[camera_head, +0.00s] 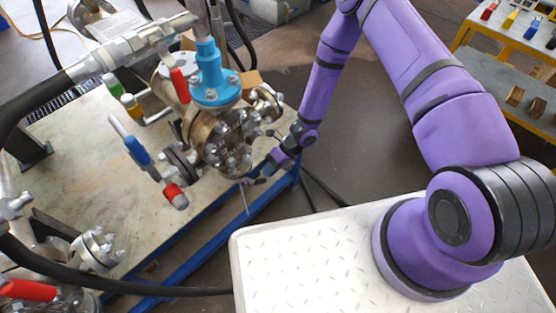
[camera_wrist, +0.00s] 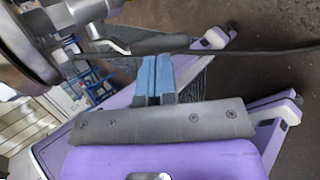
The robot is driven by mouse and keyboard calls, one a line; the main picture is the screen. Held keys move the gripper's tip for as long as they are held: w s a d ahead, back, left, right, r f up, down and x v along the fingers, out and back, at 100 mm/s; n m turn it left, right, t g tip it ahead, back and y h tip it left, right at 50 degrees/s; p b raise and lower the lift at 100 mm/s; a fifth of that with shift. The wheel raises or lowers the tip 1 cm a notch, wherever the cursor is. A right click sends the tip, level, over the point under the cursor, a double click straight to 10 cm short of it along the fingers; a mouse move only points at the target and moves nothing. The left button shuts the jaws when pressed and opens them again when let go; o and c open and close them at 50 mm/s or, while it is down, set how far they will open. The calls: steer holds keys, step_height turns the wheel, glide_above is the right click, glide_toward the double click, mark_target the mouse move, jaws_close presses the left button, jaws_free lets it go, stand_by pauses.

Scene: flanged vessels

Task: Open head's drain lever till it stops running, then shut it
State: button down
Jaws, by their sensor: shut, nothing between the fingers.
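The flanged vessel (camera_head: 222,140) stands on the skid with a light blue flanged fitting on top. My gripper (camera_head: 262,172) is at its lower right side, with its tips close to the vessel. In the wrist view my gripper (camera_wrist: 157,62) has its two blue fingers together with nothing between them. A lever with a dark grey grip (camera_wrist: 165,44) lies crosswise right at the fingertips; I cannot tell whether they touch it. Its metal stem runs left to a small valve by the large flange (camera_wrist: 22,50). A thin pale line (camera_head: 246,199) shows below the vessel, possibly liquid.
Red (camera_head: 180,85), blue (camera_head: 137,151) and another red handle (camera_head: 175,195) stand around the vessel. A thick black hose (camera_head: 30,100) runs to the left. The skid's blue edge rail (camera_head: 225,230) lies below.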

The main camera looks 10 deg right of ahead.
mark_target(263, 180)
steer(key=shift+x, duration=1.1)
steer(key=shift+f, duration=0.15)
steer(key=shift+s+a+f+g+y, duration=0.15)
steer(key=shift+f+g+y, duration=0.25)
steer(key=shift+y, duration=0.2)
steer(key=shift+s+a+f+g+y, duration=0.15)
steer(key=shift+f+g+y, duration=0.25)
steer(key=shift+y, duration=0.2)
steer(key=y, duration=0.1)
steer(key=a+f+g+y, duration=0.1)
steer(key=shift+s+a+f+m+y, duration=0.1)
steer(key=shift+s+f+m+y, duration=0.2)
steer(key=shift+s+m+y, duration=0.1)
steer(key=shift+s+a+f+g, duration=0.3)
steer(key=shift+s+a+f, duration=0.15)
steer(key=shift+a, duration=0.35)
